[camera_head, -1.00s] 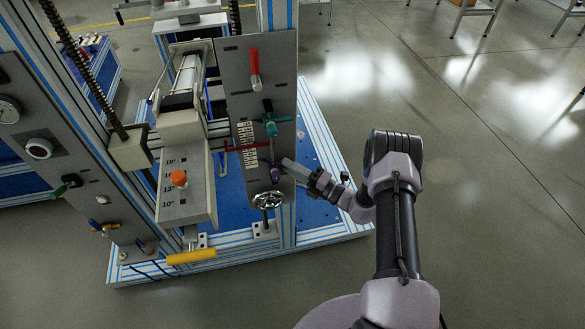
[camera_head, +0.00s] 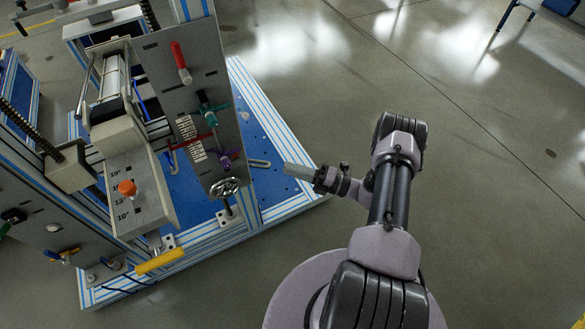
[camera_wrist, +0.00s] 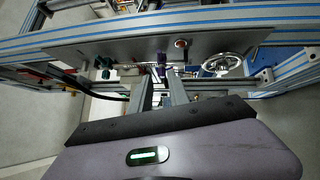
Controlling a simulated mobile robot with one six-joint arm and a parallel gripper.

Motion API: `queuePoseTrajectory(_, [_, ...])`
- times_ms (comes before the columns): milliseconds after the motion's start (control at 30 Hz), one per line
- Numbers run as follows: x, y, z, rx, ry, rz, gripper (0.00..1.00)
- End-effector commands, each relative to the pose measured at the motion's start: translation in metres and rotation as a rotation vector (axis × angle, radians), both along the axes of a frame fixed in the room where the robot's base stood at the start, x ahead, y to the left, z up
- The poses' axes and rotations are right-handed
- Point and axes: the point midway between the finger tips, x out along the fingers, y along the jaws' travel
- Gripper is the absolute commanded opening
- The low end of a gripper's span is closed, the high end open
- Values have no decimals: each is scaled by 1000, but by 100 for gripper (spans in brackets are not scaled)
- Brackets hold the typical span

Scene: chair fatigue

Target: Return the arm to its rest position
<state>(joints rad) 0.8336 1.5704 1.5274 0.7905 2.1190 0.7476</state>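My gripper (camera_head: 290,170) is in the middle of the head view, to the right of the machine panel and clear of it. In the wrist view its two fingers (camera_wrist: 160,82) are apart with nothing held between them. My arm is bent, with its elbow at the right of the head view. A purple handle (camera_head: 230,158) on the panel is the nearest control. It also shows beyond the fingertips in the wrist view (camera_wrist: 161,59).
The grey panel (camera_head: 185,100) carries a red handle (camera_head: 180,60), a green handle (camera_head: 209,112) and a handwheel (camera_head: 226,188). The chair-testing machine's blue and aluminium frame (camera_head: 262,110) fills the left. Open floor (camera_head: 480,180) lies to the right.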

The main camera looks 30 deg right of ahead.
Motion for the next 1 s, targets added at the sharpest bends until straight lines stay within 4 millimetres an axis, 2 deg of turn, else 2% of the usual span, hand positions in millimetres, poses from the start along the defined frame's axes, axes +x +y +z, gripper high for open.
queuePoseTrajectory(267, [1, 0, 0, -1, -1, 1, 22])
queuePoseTrajectory(333, [4, 4, 11, -37, -21, 28, 22])
queuePoseTrajectory(367, [7, 8, 21, -74, -41, 59, 22])
queuePoseTrajectory(433, [13, 27, 60, -218, -127, 179, 22])
queuePoseTrajectory(533, [6, 72, 131, -516, -334, 432, 22])
queuePoseTrajectory(600, [-12, 103, 175, -729, -506, 613, 22])
queuePoseTrajectory(700, [-49, 138, 227, -1019, -781, 858, 22])
queuePoseTrajectory(767, [-75, 153, 251, -1186, -960, 998, 22])
queuePoseTrajectory(900, [-136, 170, 294, -1564, -1414, 1293, 22])
queuePoseTrajectory(1000, [-170, 169, 315, -1810, -1733, 1460, 22])
